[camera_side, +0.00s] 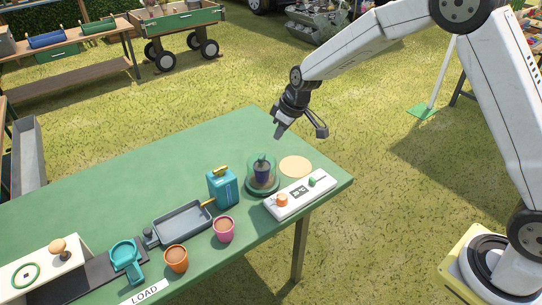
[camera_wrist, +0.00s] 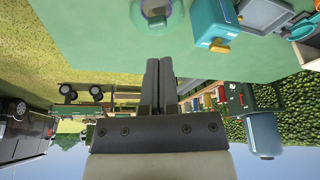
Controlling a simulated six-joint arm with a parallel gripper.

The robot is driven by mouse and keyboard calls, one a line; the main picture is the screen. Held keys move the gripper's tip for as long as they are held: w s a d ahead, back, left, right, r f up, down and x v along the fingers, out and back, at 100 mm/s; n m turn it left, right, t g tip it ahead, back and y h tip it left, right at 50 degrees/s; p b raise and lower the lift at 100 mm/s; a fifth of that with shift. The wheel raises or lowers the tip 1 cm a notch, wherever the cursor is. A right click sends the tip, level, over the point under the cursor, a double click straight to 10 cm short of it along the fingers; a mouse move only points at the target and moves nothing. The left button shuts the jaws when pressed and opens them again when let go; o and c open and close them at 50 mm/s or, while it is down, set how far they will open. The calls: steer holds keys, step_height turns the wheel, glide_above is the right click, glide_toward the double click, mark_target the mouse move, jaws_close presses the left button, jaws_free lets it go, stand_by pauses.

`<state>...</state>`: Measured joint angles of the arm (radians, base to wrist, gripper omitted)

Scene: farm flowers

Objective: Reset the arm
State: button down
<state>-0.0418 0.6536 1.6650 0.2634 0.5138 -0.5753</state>
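My gripper (camera_side: 280,131) hangs in the air beyond the far right part of the green table (camera_side: 130,190), above and apart from everything on it. In the wrist view its two dark fingers (camera_wrist: 159,64) lie side by side, almost touching, with nothing seen between them. A clear dome (camera_side: 263,172) with a small dark pot inside stands on the table below my gripper. A white control panel (camera_side: 300,197) with an orange knob and a green knob lies beside the dome.
A teal canister (camera_side: 222,187), grey tray (camera_side: 183,226), pink cup (camera_side: 223,229), orange cup (camera_side: 176,259), teal holder (camera_side: 125,257) and white board (camera_side: 35,272) stand on the table. A round tan disc (camera_side: 295,166) lies near its right edge. The air around my gripper is clear.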

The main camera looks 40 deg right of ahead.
steer(key=s+d+r+m, duration=0.1)
steer(key=s+d+m, duration=0.1)
steer(key=s, duration=1.1)
steer(key=s+d+m+g+h, duration=0.1)
steer(key=s+d+m, duration=0.1)
steer(key=s, duration=1.1)
steer(key=shift+d+r+m+h, duration=0.25)
steer(key=shift+r+m+h, duration=0.05)
steer(key=shift+r, duration=0.1)
